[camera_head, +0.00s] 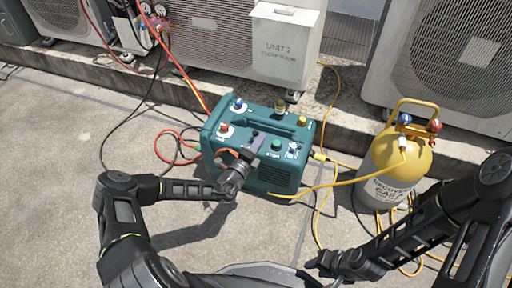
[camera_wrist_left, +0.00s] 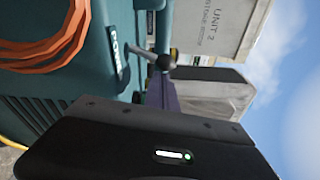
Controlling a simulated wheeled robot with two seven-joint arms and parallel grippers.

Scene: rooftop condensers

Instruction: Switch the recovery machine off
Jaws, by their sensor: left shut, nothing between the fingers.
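The teal recovery machine (camera_head: 290,178) stands on the concrete in the middle of the head view. Its top carries red, blue, yellow and green knobs and fittings. My left gripper (camera_head: 257,143) is at the front part of its top, with its purple fingers shut and empty. In the left wrist view, the purple fingers (camera_wrist_left: 156,92) are close to a dark lever-like switch (camera_wrist_left: 168,62) beside a label on the teal casing (camera_wrist_left: 85,80). I cannot tell whether they touch or which way the switch is set. My right gripper (camera_head: 322,264) is low at right, far from the machine; its fingers are unclear.
A yellow-topped grey recovery cylinder (camera_head: 378,182) stands right of the machine, joined by a yellow hose (camera_head: 330,187). Red hoses (camera_head: 165,148) lie at left. Condenser units (camera_head: 440,60) stand behind on a concrete kerb. Open concrete (camera_head: 50,170) lies at left.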

